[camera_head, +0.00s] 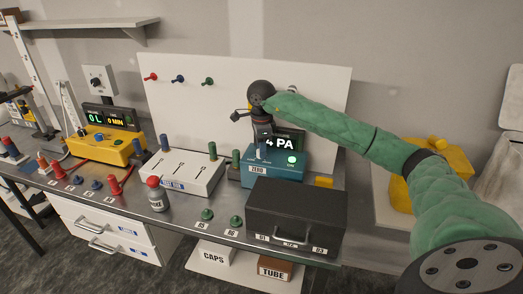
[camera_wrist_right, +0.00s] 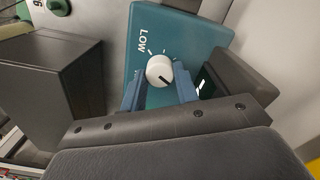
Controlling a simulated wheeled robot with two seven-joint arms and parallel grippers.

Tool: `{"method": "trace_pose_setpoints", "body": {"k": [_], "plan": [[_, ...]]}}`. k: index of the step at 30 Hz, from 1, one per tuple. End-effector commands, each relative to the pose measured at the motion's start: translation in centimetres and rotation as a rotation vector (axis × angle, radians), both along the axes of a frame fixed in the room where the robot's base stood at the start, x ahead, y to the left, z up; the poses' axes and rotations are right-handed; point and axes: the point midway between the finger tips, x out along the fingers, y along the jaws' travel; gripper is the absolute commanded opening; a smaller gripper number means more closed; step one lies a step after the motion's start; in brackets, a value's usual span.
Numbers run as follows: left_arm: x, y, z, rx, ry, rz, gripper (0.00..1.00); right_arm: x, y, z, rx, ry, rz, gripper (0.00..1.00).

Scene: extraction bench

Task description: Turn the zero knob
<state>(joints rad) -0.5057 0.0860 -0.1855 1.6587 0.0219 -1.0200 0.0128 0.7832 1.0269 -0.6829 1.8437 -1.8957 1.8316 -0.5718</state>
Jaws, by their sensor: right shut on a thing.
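The teal device (camera_head: 278,175) stands on the bench behind the black case. It has a ZERO label (camera_head: 258,170) on its front, a lit green button (camera_head: 291,160) and a display (camera_head: 283,142) reading 4 PA. My right gripper (camera_head: 262,150) reaches down onto the device's top left. In the right wrist view its blue fingers (camera_wrist_right: 160,90) are shut on a white knob (camera_wrist_right: 160,70) with a dark pointer line, on the teal panel (camera_wrist_right: 180,35). The word LOW and tick marks are printed beside the knob. In the head view the gripper hides the knob. My left gripper is not in view.
A black case (camera_head: 296,213) stands in front of the device. A white box (camera_head: 182,175) with sliders is to its left, and a grey bottle with a red cap (camera_head: 157,194) stands before that. A yellow box (camera_head: 110,146) is farther left. A white panel (camera_head: 225,95) rises behind.

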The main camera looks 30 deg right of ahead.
Motion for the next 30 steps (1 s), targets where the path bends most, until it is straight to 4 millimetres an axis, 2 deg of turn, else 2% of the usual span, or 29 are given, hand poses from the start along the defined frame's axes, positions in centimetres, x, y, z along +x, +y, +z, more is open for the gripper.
{"method": "trace_pose_setpoints", "body": {"k": [13, 14, 16, 17, 25, 30], "plan": [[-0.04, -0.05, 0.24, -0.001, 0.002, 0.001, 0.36, 0.03, -0.02, 0.07, 0.0, -0.001, -0.008, 0.07], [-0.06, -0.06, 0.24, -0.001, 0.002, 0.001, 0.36, 0.03, -0.02, 0.07, 0.0, -0.001, -0.008, 0.36], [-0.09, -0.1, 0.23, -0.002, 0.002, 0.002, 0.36, 0.03, -0.02, 0.07, 0.0, -0.001, -0.008, 0.5], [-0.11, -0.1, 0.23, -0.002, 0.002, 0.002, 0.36, 0.02, -0.02, 0.06, 0.0, -0.001, -0.008, 0.52], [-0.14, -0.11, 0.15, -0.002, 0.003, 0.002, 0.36, 0.03, -0.01, 0.06, 0.0, -0.001, -0.008, 0.52], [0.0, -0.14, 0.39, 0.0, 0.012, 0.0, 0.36, 0.09, -0.03, 0.88, 0.0, -0.003, -0.008, 0.52]]}}
